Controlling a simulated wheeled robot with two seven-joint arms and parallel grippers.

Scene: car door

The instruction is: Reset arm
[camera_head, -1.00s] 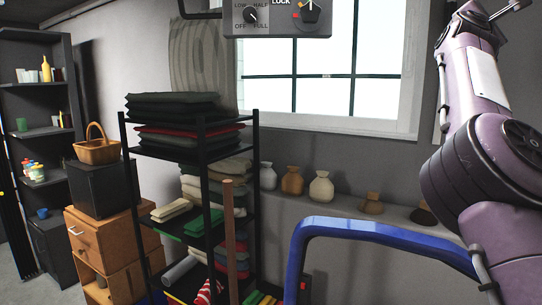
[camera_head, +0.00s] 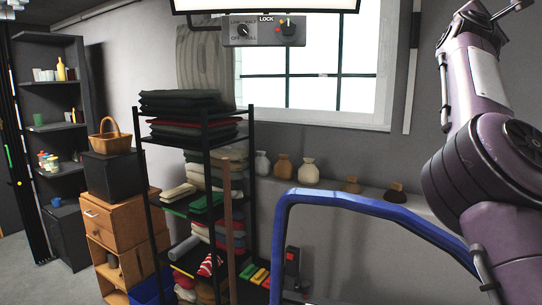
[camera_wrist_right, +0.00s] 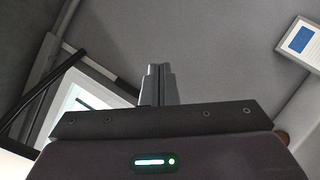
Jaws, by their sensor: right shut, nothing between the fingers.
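My right arm (camera_head: 490,150) rises along the right side of the head view, and its gripper is outside that view. In the right wrist view my right gripper (camera_wrist_right: 158,70) has its two fingers together with nothing between them. It points toward a plain grey surface, and no object is close to the fingertips. My left gripper is in neither current view.
A black shelf rack (camera_head: 206,140) with folded cloths is left of centre. A control box (camera_head: 264,32) hangs overhead. Several vases (camera_head: 308,172) line the ledge below the window (camera_head: 310,70).

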